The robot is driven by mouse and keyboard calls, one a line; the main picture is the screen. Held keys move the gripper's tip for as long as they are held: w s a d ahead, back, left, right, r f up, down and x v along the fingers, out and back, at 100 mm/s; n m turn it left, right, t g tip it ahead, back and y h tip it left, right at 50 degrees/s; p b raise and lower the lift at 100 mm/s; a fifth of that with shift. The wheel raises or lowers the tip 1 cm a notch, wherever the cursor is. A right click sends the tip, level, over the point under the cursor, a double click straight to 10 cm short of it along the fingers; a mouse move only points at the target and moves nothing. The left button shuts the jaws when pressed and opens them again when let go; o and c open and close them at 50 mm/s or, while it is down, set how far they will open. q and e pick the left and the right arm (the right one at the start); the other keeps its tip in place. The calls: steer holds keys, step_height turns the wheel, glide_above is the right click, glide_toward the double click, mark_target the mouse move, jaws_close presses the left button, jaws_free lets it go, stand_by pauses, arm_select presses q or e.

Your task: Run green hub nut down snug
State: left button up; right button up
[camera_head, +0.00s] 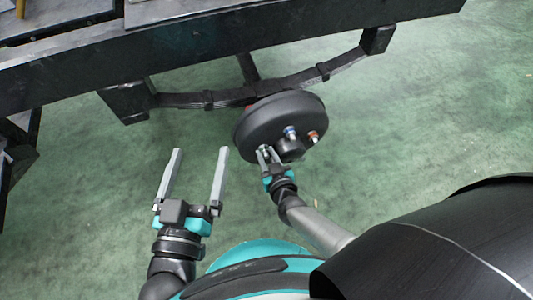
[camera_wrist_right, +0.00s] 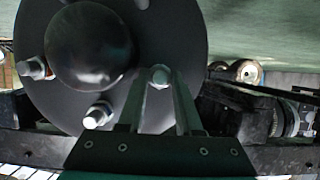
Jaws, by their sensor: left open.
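The dark round hub drum (camera_head: 268,118) hangs below the frame, with a domed centre cap and several studs. My right gripper (camera_head: 268,153) is at the drum's lower left, its narrow-set fingers on either side of one hub nut (camera_wrist_right: 160,77). In the right wrist view the nut fills the gap between the fingertips (camera_wrist_right: 162,80). This nut looks pale grey-green; its exact colour and how far it sits from the hub face are unclear. My left gripper (camera_head: 198,165) is wide open and empty, left of the drum and apart from it.
A blue-marked nut (camera_head: 290,132) and an orange-marked nut (camera_head: 313,137) sit on other studs. The black centre cap (camera_wrist_right: 88,45) stands out beside the right fingers. A leaf spring (camera_head: 225,98) and black frame rail (camera_head: 200,50) run above. Green floor is clear on both sides.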

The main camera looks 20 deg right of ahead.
jaws_close()
steer(key=shift+d+m+y, duration=0.1)
steer(key=shift+m+y, duration=0.5)
steer(key=shift+m, duration=0.2)
steer(key=shift+f+m+y, duration=0.1)
steer(key=shift+m+y, duration=0.7)
steer(key=shift+m, duration=0.3)
steer(key=shift+o, duration=1.9)
jaws_free()
